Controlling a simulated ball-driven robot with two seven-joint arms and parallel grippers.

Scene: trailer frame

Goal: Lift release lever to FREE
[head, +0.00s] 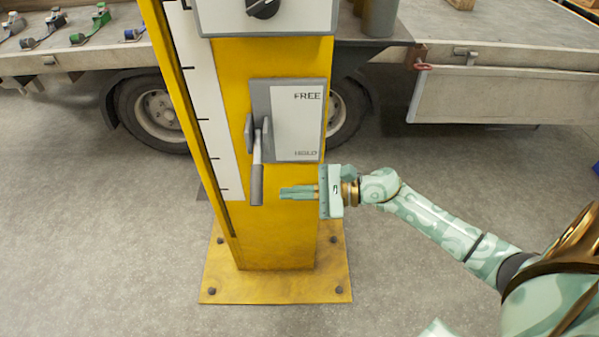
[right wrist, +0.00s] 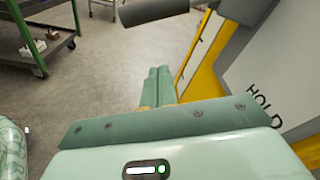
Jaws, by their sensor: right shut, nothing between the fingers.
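The release lever (head: 257,170) is on the front of the yellow post (head: 285,225). Its dark grip hangs down, at the level of the HOLD mark and below. Its plate (head: 297,122) reads FREE at the top and HOLD at the bottom. In the right wrist view the lever's dark grip (right wrist: 155,10) shows at the top, beyond my fingers. My right gripper (head: 283,192) is shut and empty, just right of the grip's lower end in the head view; contact cannot be told. The right wrist view also shows its closed fingers (right wrist: 160,84). My left gripper is not in view.
A dark knob (head: 263,8) sits on a panel above the lever plate. The post stands on a yellow bolted base plate (head: 225,288). A flatbed trailer (head: 505,95) stands behind. A green shelf (right wrist: 45,45) shows in the right wrist view. The grey floor around the post is clear.

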